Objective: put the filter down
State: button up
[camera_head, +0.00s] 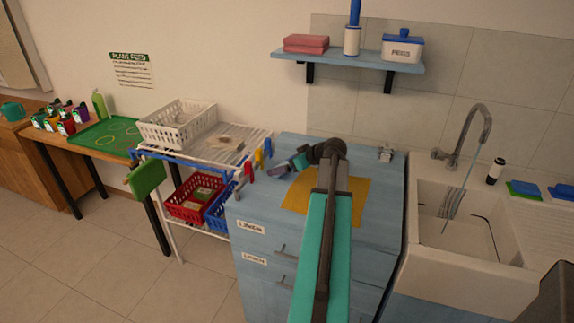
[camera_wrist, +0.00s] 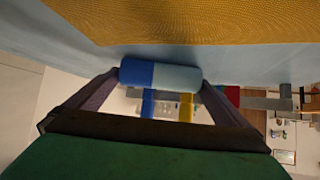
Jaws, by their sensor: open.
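A short cylinder, half dark blue and half pale blue (camera_wrist: 160,73), lies between my fingertips in the wrist view; I take it to be the filter. It seems to rest at the left edge of the blue cabinet top (camera_head: 300,145), though contact is hard to tell. My gripper (camera_head: 277,170) is over that left edge in the head view, pointing left. In the wrist view my gripper (camera_wrist: 160,82) is open, with one finger near each end of the cylinder. In the head view the cylinder is too small to make out clearly.
A yellow-orange mat (camera_head: 355,205) lies on the cabinet top beneath my arm. Left are a wire rack (camera_head: 235,150), a white basket (camera_head: 175,125) and coloured pegs (camera_head: 259,157). A sink (camera_head: 465,235) with a tap (camera_head: 487,125) is on the right. A shelf (camera_head: 350,60) hangs above.

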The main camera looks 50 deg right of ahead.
jog(key=shift+r, duration=0.15)
jog(key=d+b+v, duration=0.1)
jog(key=v, duration=1.1)
jog(key=shift+a+b, duration=0.35)
jog(key=shift+a, duration=0.1)
